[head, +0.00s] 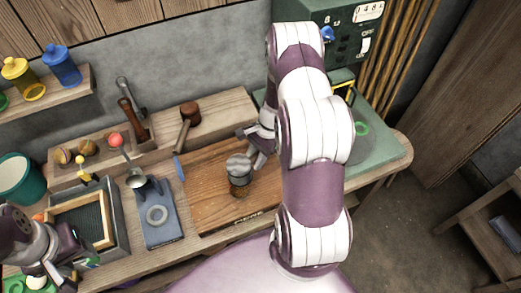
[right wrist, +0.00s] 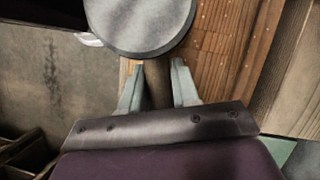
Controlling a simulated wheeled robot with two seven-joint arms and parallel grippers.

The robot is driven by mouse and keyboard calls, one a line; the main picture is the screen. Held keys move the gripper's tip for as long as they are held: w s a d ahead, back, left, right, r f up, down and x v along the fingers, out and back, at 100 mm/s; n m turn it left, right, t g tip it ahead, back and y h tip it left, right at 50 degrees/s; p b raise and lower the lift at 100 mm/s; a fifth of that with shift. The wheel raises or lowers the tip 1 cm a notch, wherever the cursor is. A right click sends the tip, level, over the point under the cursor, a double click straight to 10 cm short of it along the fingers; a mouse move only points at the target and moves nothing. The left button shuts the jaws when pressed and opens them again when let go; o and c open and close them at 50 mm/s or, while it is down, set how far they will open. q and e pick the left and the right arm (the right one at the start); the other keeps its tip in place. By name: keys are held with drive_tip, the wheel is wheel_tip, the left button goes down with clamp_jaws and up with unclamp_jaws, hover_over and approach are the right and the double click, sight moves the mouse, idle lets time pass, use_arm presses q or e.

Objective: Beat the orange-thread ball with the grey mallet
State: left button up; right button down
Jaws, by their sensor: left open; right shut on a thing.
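The grey mallet's head (head: 238,163) is over the brown wooden board in the head view. My right gripper (head: 258,146) is shut on its handle (right wrist: 157,84), which shows between the fingers in the right wrist view below the round grey head (right wrist: 140,22). A small brown round thing (head: 239,189) shows just below the mallet head in the picture, partly hidden by it. I cannot make out its thread colour, or whether the mallet touches it. My left gripper (head: 45,274) is open at the lower left, partly hidden by its own arm.
Two brownish balls (head: 88,147) and a coral-red ball (head: 115,140) sit on the wooden rack behind. A brown mallet (head: 190,113) lies behind the board (head: 210,205). A blue-grey stand (head: 160,228) and a framed tray (head: 108,232) are left of it. The board's front is clear.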

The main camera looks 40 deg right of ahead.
drive_tip(key=m+t, duration=0.1)
drive_tip(key=m, duration=0.2)
drive_tip(key=shift+a+r, duration=0.1)
drive_tip(key=shift+a, duration=0.05)
drive_tip(key=shift+m, duration=0.5)
drive_tip(key=shift+t, duration=0.3)
wheel_tip(320, 180, down, 5)
drive_tip(key=b, duration=0.4)
drive_tip(key=shift+w, duration=0.1)
